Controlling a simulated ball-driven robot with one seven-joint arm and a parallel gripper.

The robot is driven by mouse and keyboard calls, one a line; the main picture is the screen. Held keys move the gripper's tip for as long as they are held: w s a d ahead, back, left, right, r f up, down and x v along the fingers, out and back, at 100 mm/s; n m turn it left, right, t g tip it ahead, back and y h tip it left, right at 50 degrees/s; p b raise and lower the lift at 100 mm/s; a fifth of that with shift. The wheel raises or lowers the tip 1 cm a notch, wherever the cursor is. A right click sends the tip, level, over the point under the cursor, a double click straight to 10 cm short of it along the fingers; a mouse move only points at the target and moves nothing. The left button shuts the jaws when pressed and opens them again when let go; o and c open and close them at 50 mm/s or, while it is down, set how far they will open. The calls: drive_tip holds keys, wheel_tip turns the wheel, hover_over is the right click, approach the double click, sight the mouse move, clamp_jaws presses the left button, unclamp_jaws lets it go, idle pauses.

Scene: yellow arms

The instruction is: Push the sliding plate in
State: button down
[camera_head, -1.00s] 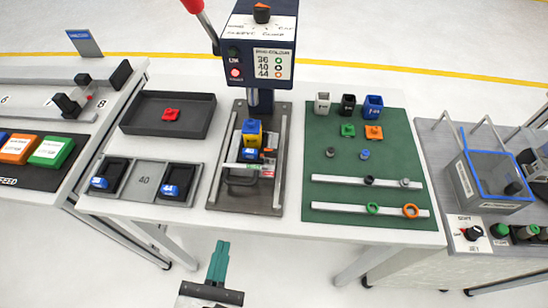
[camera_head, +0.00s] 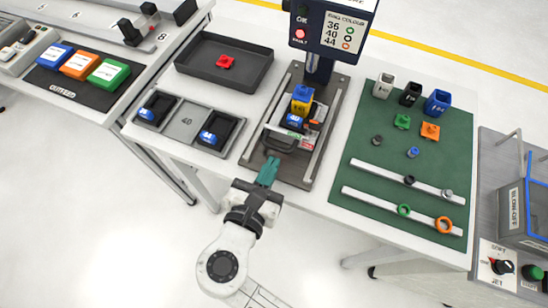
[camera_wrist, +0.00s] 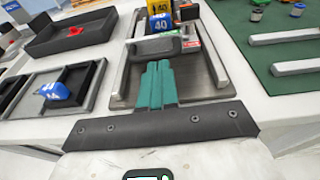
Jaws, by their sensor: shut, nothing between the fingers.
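The sliding plate (camera_head: 286,134) is a light plate with a dark bar handle (camera_head: 277,143) at its front, set between two rails on a grey metal base (camera_head: 325,144) under the press. It carries a blue block marked 40 (camera_head: 294,121) and a yellow block (camera_head: 302,98). The plate also shows in the wrist view (camera_wrist: 187,47), with its handle (camera_wrist: 156,50). My gripper (camera_head: 269,164) has teal fingers, shut and empty, pointing at the handle from the front. In the wrist view the fingertips (camera_wrist: 158,64) appear just short of the handle; I cannot tell if they touch.
The dark blue press head (camera_head: 333,24) stands above the base. Left are a dark tray (camera_head: 205,74) with a red part (camera_head: 226,62) and a grey two-pocket holder (camera_head: 185,122). Right is a green mat (camera_head: 365,165) with rings, blocks and white rails.

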sight(287, 136)
drive_tip(key=shift+x, duration=1.05)
drive_tip(key=shift+w+d+r+p, duration=0.1)
drive_tip(key=shift+w+d+p, duration=0.15)
drive_tip(key=shift+w, duration=0.45)
drive_tip(key=shift+w+d+p, duration=0.25)
drive_tip(key=shift+w, duration=0.45)
drive_tip(key=shift+w+d+r+p, duration=0.1)
drive_tip(key=shift+w+d+p, duration=0.15)
drive_tip(key=shift+w, duration=0.6)
